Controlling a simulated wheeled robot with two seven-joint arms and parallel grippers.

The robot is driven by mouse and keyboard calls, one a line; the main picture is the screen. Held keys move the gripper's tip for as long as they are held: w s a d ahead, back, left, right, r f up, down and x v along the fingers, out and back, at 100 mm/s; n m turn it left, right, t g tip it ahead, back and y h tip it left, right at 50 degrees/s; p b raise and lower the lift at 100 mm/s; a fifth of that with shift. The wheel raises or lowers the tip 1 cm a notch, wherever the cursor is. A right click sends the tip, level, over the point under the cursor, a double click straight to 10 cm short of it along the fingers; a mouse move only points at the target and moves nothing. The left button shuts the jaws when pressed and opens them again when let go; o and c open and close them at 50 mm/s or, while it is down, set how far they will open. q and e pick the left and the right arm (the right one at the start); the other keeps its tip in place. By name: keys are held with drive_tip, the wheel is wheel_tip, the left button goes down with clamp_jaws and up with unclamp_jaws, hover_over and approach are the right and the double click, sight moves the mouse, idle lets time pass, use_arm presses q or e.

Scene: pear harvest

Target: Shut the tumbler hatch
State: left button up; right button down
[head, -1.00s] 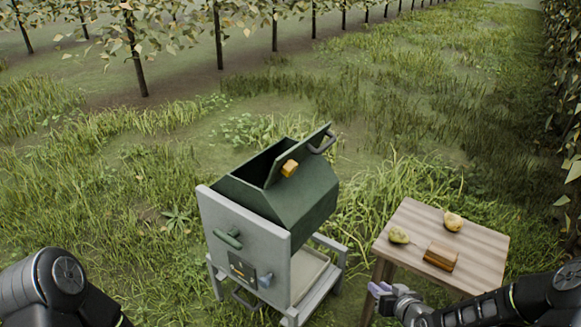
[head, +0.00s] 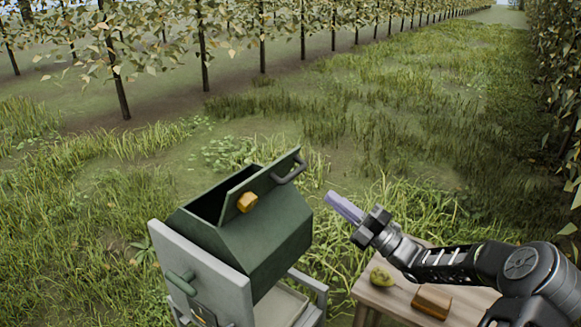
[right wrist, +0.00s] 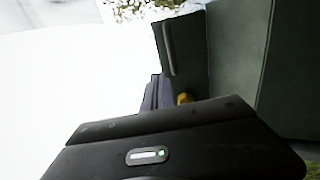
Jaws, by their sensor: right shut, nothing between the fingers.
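The green tumbler (head: 255,235) sits in a grey frame left of centre in the head view. Its hatch (head: 257,183) stands open, tilted up, with a dark opening to its left. The hatch carries a grey bar handle (head: 290,172) and an orange-yellow block (head: 247,202). My right gripper (head: 330,197) is shut and empty, in the air to the right of the hatch and apart from it. In the right wrist view the green tumbler (right wrist: 230,60) and the yellow block (right wrist: 185,98) show beyond the gripper. My left gripper is not in view.
A wooden table (head: 375,297) stands right of the tumbler, under my right arm. A green pear (head: 381,277) and a brown block (head: 432,301) lie on it. The grey frame's side panel (head: 200,260) faces the front left. Grass lies behind, with tree rows beyond.

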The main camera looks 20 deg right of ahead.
sight(284, 159)
drive_tip(key=x, duration=1.4)
drive_tip(key=shift+f, duration=0.1)
drive_tip(key=shift+w+h, duration=0.1)
drive_tip(key=shift+h, duration=0.2)
